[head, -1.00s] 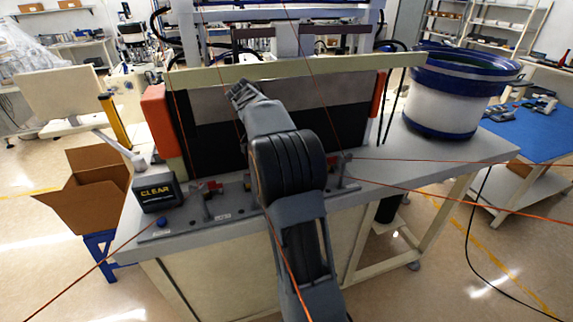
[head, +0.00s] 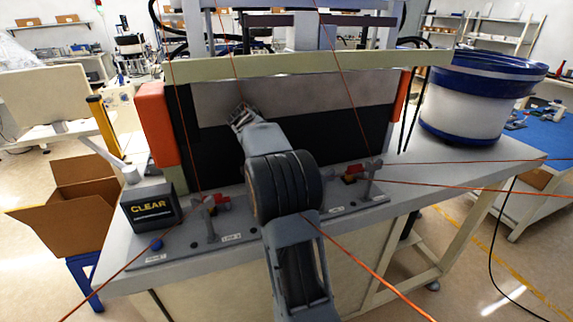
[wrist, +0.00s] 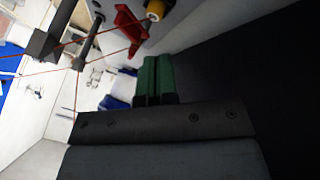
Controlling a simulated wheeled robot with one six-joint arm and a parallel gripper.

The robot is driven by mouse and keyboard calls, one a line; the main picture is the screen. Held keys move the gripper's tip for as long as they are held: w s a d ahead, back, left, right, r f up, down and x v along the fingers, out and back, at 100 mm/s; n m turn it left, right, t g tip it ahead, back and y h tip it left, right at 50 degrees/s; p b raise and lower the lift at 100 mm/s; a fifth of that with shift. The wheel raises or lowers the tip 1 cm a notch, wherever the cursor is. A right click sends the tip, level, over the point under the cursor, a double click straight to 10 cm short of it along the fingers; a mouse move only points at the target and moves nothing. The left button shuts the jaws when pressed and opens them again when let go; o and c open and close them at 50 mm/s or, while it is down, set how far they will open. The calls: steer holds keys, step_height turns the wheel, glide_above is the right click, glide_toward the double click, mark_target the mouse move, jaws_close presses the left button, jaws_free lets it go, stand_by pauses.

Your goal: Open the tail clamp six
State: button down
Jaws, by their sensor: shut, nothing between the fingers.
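My gripper (head: 240,117) is raised in front of the dark panel of the station, above the bench. In the wrist view its green fingers (wrist: 154,78) are together with nothing between them. A clamp with a red handle (head: 214,206) stands on the bench plate left of my arm. Another clamp with red and yellow parts (head: 354,175) stands to the right of my arm. Their small labels are unreadable, so I cannot tell which is clamp six. In the wrist view a red part (wrist: 130,28) shows beyond the fingers. My arm hides the middle of the plate.
A black CLEAR box (head: 152,210) stands at the bench's left end, with a blue button (head: 156,244) in front. A beige bar (head: 300,66) spans the station above my gripper. A blue and white bowl feeder (head: 465,105) stands right. An open cardboard box (head: 80,205) is at left.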

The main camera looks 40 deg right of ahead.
steer(key=x, duration=0.8)
steer(key=shift+s+p, duration=0.15)
steer(key=shift+p, duration=0.25)
steer(key=shift+s+d+r, duration=0.1)
steer(key=shift+s+d, duration=0.15)
steer(key=shift+s, duration=0.25)
steer(key=shift+s+d+r, duration=0.1)
steer(key=shift+s+d, duration=0.1)
steer(key=shift+s, duration=0.3)
steer(key=shift+s+d+f+p, duration=0.1)
steer(key=shift+s+d+p, duration=0.25)
steer(key=shift+s, duration=0.4)
steer(key=shift+a, duration=0.1)
